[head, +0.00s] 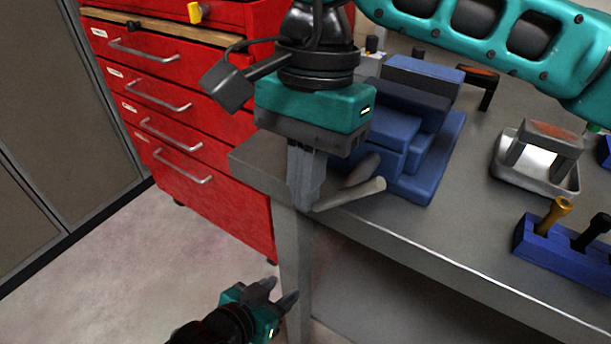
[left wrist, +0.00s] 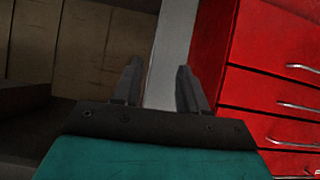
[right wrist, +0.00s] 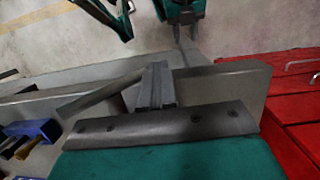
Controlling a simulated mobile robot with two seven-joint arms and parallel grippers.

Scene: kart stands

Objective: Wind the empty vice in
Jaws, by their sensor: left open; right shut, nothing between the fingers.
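The blue vice (head: 437,145) sits at the near left corner of the grey bench. Its grey handle bar (head: 352,194) sticks out at the front over the bench edge, and the bar also shows in the right wrist view (right wrist: 98,94). My right gripper (head: 303,205) points down beside the bar's left end, shut and empty; I cannot tell whether it touches the bar. Its shut fingers show in the right wrist view (right wrist: 155,68). My arm hides part of the vice and its jaws. My left gripper (head: 276,288) is open and empty, low in front of the bench leg.
A red drawer cabinet (head: 175,120) stands left of the bench (head: 450,230). On the bench are a metal tray (head: 505,172) holding a block with legs, a blue rack (head: 545,246) with handled tools, and a dark stand (head: 487,88). The floor at front left is clear.

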